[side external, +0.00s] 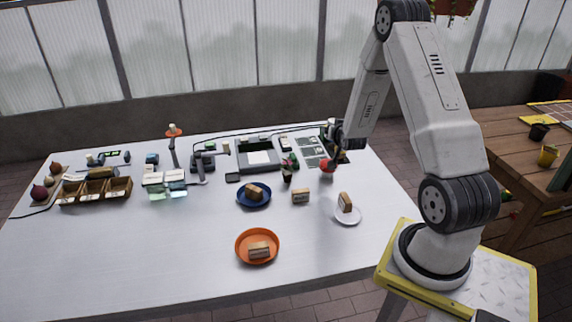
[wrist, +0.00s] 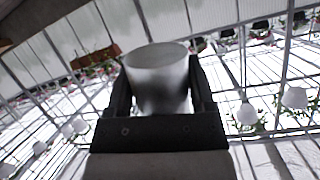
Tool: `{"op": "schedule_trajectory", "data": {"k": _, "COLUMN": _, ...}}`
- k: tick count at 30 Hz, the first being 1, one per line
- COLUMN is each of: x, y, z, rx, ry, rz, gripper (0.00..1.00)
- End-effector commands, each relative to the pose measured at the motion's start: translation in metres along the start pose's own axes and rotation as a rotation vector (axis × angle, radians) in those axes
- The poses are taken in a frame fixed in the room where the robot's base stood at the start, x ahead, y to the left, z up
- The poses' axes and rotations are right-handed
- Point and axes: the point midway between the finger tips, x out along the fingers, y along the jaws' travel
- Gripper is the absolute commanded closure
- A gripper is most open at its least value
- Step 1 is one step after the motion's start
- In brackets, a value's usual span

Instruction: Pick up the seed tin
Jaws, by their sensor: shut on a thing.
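My gripper (wrist: 160,90) is shut on a grey, metallic-looking cylinder (wrist: 158,80) with a round rim, seen between its two dark fingers in the wrist view. It looks like a tin; I see no label on it. In the side view my gripper (side external: 338,138) is over the back right part of the table, and the held cylinder is too small or hidden to make out clearly. The wrist view looks past it to the glasshouse frame, with no table surface identifiable around the cylinder.
A red round thing (side external: 327,166) is just below my gripper. Labelled tan blocks lie on a blue plate (side external: 242,200), an orange plate (side external: 240,250), a white plate (side external: 356,218) and the bare table. A grey tray (side external: 247,164) stands behind.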

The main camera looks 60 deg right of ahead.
Motion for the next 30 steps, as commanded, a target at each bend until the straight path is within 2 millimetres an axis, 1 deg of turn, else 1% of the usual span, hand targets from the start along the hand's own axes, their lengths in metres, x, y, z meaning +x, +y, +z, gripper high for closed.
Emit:
{"op": "schedule_trajectory", "data": {"k": 3, "x": -0.003, "y": -0.001, "z": -0.006, "rx": 0.000, "ry": 0.000, "rz": 0.000, "gripper": 0.98}}
{"op": "schedule_trajectory", "data": {"k": 6, "x": -0.004, "y": -0.002, "z": -0.008, "rx": 0.000, "ry": -0.001, "rz": 0.000, "gripper": 0.98}}
{"op": "schedule_trajectory", "data": {"k": 24, "x": -0.004, "y": -0.002, "z": -0.008, "rx": -0.001, "ry": -0.001, "rz": -0.001, "gripper": 0.98}}
{"op": "schedule_trajectory", "data": {"k": 26, "x": -0.004, "y": -0.004, "z": -0.008, "rx": -0.002, "ry": -0.002, "rz": -0.004, "gripper": 0.98}}
{"op": "schedule_trajectory", "data": {"k": 30, "x": -0.008, "y": -0.016, "z": -0.007, "rx": -0.011, "ry": -0.005, "rz": -0.026, "gripper": 0.98}}
